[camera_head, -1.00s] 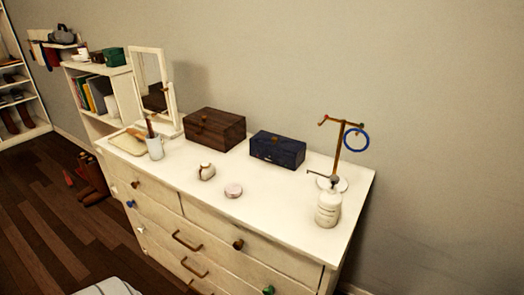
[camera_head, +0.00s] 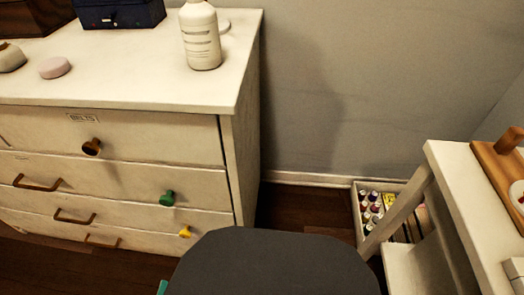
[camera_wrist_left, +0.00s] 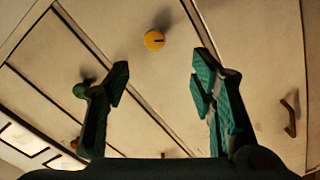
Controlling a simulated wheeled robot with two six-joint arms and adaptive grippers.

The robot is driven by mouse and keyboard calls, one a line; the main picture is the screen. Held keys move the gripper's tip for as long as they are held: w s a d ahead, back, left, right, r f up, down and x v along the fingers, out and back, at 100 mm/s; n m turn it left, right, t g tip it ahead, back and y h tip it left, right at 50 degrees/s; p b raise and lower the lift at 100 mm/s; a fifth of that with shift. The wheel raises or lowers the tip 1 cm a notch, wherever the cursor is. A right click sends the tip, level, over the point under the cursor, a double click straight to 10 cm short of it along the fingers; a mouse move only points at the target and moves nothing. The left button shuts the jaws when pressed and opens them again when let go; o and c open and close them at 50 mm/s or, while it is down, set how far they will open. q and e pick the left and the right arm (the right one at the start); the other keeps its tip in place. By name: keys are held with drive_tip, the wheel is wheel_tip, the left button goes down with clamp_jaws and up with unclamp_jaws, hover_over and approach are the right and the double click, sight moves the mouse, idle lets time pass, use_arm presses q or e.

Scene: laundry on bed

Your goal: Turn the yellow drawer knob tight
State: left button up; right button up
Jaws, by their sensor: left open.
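The yellow knob (camera_head: 185,232) sits at the right end of a lower drawer front on the white dresser (camera_head: 120,92). In the left wrist view the yellow knob (camera_wrist_left: 154,40) is round with a dark slot, and shows ahead of my left gripper (camera_wrist_left: 160,75). The gripper is open, its teal-padded fingers spread apart with nothing between them. The knob appears beyond the fingertips, not touched; the exact distance is hard to judge. In the head view a small teal part shows at the bottom edge beside my dark grey body. My right gripper is not in view.
A green knob (camera_head: 167,198) and a brown knob (camera_head: 92,146) are on drawers above. Brown bar handles (camera_head: 36,184) stick out to the left. A white bottle (camera_head: 201,38) stands on top. A small table (camera_head: 462,215) and a box of bottles (camera_head: 355,212) are at the right.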

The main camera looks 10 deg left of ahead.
sight(185, 237)
use_arm(q)
drive_tip(key=w, duration=1.4)
drive_tip(key=shift+a+r+b, duration=0.15)
drive_tip(key=shift+r+b, duration=0.1)
drive_tip(key=shift+b, duration=0.15)
drive_tip(key=shift+w, duration=0.25)
drive_tip(key=c, duration=1.1)
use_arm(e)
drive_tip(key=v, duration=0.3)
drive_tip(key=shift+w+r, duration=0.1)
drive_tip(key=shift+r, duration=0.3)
